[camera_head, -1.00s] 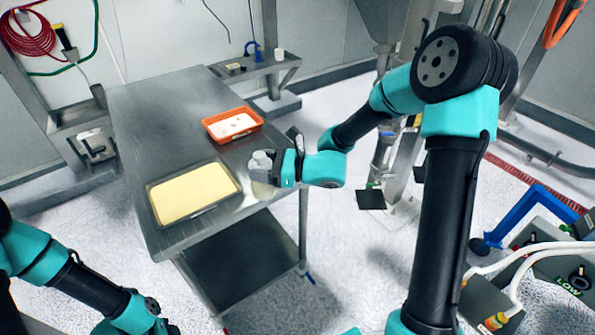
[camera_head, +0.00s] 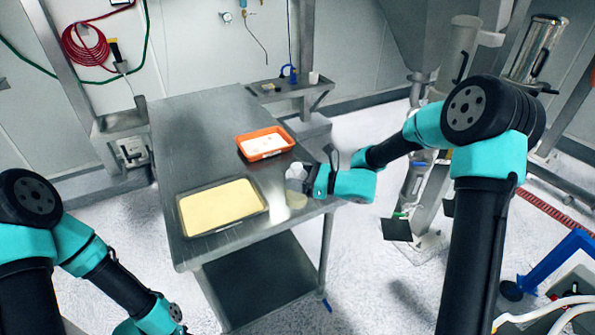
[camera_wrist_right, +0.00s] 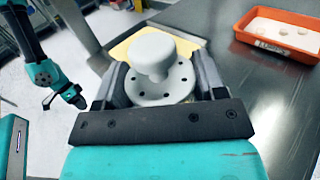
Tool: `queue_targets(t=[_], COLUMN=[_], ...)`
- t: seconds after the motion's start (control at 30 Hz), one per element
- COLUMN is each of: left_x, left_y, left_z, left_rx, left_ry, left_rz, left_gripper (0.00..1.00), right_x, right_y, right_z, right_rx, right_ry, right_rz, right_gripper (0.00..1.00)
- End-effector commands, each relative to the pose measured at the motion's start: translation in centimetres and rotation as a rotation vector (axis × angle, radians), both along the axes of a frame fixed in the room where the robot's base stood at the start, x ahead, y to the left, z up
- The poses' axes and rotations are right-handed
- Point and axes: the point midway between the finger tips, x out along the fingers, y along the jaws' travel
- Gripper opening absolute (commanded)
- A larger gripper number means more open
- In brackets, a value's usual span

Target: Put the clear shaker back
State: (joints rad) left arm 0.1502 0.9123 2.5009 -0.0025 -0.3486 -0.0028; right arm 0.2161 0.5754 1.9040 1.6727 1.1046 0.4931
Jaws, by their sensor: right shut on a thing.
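The clear shaker (camera_head: 297,199) is at the right edge of the steel table, beside the tray of pale yellow powder (camera_head: 187,222). My right gripper (camera_head: 303,178) is shut on it from the right. In the right wrist view, the shaker's pale grey knobbed top (camera_wrist_right: 153,50) sits between the two fingers of the right gripper (camera_wrist_right: 160,88). Whether the shaker's base touches the table is unclear. My left gripper (camera_wrist_right: 73,97) is small in the right wrist view, away from the table, and its jaws cannot be made out.
An orange tray (camera_head: 239,147) with white contents is on the table (camera_head: 190,120), behind the powder tray. The table's far left part is bare. A small side shelf (camera_head: 268,96) with a blue item stands behind. Steel equipment (camera_head: 460,60) stands at the right.

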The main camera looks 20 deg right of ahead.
Motion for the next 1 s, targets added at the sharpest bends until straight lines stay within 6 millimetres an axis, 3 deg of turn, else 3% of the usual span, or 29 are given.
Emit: queue_targets(t=[0.2,0.4,0.9,1.0], left_x=[0.0,0.0,0.0,0.0], left_y=[0.0,0.0,0.0,0.0], left_z=[0.0,0.0,0.0,0.0], left_rx=[0.000,0.000,0.000,0.000], left_ry=[0.000,0.000,0.000,0.000], left_rz=[0.000,0.000,0.000,0.000], left_gripper=[0.43,0.43,0.43,0.43], right_x=[4.4,7.0,8.2,8.2], right_y=[-1.3,-2.0,-2.4,-2.4], right_z=[-0.5,-0.7,-0.8,-2.4], right_rx=[-0.001,-0.001,0.000,0.001], right_ry=[-0.002,-0.001,0.000,0.003], right_rz=[0.000,0.000,0.000,0.000], right_gripper=[0.24,0.24,0.24,0.24])
